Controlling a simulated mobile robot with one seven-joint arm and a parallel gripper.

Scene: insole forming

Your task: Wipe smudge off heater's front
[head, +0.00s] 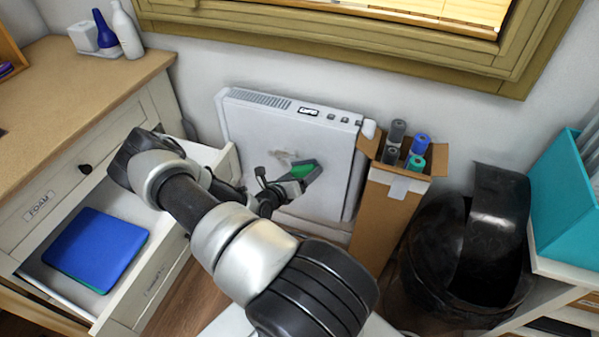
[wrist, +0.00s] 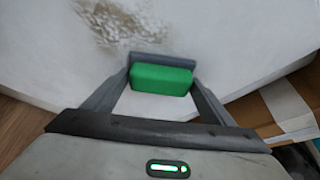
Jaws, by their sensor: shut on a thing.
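The heater (head: 332,148) is a white upright panel against the wall with a vent and small buttons along its top. A brownish-grey smudge (head: 285,160) marks its front; it also shows at the upper left of the wrist view (wrist: 122,22). My gripper (head: 303,172) is at the heater's front, shut on a green block (wrist: 161,79), likely a sponge. The block is just below and right of the smudge in the wrist view. I cannot tell whether it touches the heater. My arm hides part of the heater's lower left.
An open drawer (head: 60,262) with blue sheets (head: 97,250) is at the left, close to my arm. A cardboard box (head: 383,205) of rolls stands right of the heater, beside a black bin (head: 440,260). A teal box (head: 565,205) is far right.

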